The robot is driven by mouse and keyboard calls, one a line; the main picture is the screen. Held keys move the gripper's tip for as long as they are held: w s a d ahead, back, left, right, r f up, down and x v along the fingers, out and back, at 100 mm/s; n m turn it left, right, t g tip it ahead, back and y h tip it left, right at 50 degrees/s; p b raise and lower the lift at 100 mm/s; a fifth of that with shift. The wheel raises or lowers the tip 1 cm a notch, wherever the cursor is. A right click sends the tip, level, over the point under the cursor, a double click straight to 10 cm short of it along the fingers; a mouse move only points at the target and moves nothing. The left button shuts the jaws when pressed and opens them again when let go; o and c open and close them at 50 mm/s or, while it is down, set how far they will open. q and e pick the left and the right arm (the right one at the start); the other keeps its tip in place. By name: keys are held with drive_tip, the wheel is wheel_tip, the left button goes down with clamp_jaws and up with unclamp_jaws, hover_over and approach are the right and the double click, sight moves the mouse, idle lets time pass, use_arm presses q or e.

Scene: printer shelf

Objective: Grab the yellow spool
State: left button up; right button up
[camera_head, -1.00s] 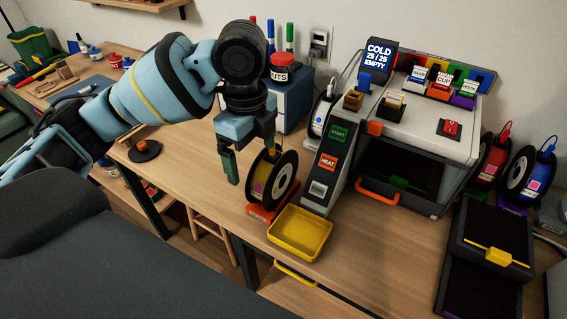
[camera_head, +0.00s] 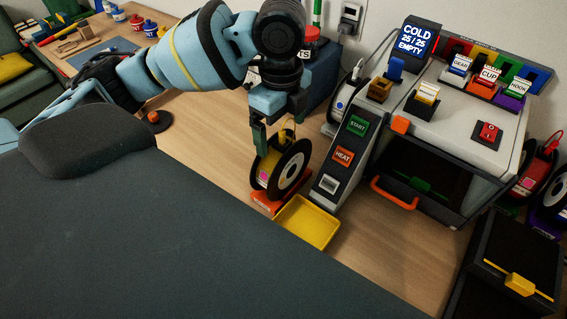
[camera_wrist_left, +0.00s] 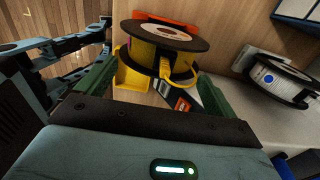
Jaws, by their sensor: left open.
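The yellow spool (camera_head: 267,166) has black flanges and a pale hub and stands upright on an orange holder (camera_head: 264,201). It also shows in the left wrist view (camera_wrist_left: 148,53), with a yellow loop (camera_wrist_left: 181,76) sticking out towards my gripper. My left gripper (camera_head: 272,133) is open at the top of the spool. In the left wrist view the green fingers (camera_wrist_left: 157,72) stand apart on either side of the spool and loop. Whether a finger touches the spool, I cannot tell. The far finger is partly hidden in the head view. My right gripper is not in view.
A yellow tray (camera_head: 309,224) stands just in front of the holder. The grey machine with START and HEAT buttons (camera_head: 343,154) is close on the right. A white spool (camera_head: 345,103) stands behind it. The bench is clear left of the holder.

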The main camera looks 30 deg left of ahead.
sight(282, 143)
use_arm(q)
drive_tip(key=shift+w+a+f+b, duration=0.1)
drive_tip(key=shift+w+f+b, duration=0.05)
drive_tip(key=shift+f, duration=1.1)
drive_tip(key=shift+w+a+f+b, duration=0.1)
drive_tip(key=shift+f+b, duration=0.05)
drive_tip(key=shift+f, duration=1.1)
drive_tip(key=shift+d, duration=0.1)
drive_tip(key=shift+s, duration=0.15)
drive_tip(key=c, duration=1.4)
drive_tip(key=shift+f, duration=0.1)
clamp_jaws()
